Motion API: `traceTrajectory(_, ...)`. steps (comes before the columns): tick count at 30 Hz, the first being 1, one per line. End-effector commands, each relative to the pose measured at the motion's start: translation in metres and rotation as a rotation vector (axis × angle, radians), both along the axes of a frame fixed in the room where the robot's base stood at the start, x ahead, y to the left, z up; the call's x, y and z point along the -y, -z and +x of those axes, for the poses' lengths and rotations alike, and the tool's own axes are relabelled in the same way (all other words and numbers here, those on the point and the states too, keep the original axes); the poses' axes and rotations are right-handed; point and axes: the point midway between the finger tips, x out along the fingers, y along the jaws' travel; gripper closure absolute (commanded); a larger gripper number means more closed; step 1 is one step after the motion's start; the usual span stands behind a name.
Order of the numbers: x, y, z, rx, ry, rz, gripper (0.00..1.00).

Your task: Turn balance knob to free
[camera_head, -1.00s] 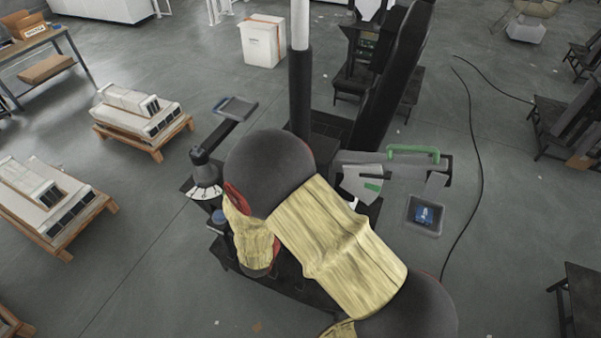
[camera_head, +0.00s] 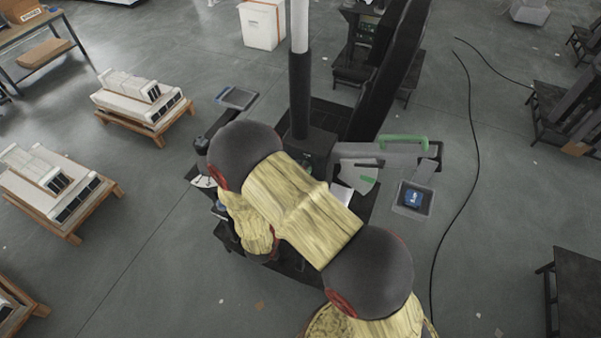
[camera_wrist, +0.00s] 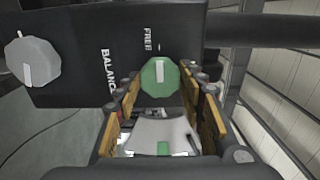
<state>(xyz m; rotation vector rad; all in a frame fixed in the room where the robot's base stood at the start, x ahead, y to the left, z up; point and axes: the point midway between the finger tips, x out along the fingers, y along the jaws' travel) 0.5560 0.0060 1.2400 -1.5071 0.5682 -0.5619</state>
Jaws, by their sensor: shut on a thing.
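In the wrist view a green faceted knob (camera_wrist: 160,78) with a white pointer mark sits at the edge of a dark panel (camera_wrist: 75,40). The mark points up toward the word FREE on the panel; the word BALANCE is to the left of the knob. My gripper (camera_wrist: 160,84) is shut on the green knob, its orange-padded fingers on either side. In the head view my arm hides the gripper and knob.
A grey knob (camera_wrist: 32,61) is at the panel's left.

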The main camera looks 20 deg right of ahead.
Motion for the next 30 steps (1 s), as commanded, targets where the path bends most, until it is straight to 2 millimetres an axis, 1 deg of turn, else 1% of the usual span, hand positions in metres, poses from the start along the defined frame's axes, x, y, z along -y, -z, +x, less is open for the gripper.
traceTrajectory(11,-0.0007,-0.0008,0.0010,0.000,-0.001,-0.003,0.86)
traceTrajectory(12,-0.0007,-0.0009,0.0010,0.000,-0.001,-0.003,0.60)
traceTrajectory(22,-0.0002,-0.0003,0.0003,-0.001,0.000,-0.003,0.41)
traceTrajectory(30,-0.0003,-0.0001,0.0000,-0.002,0.000,-0.002,0.41)
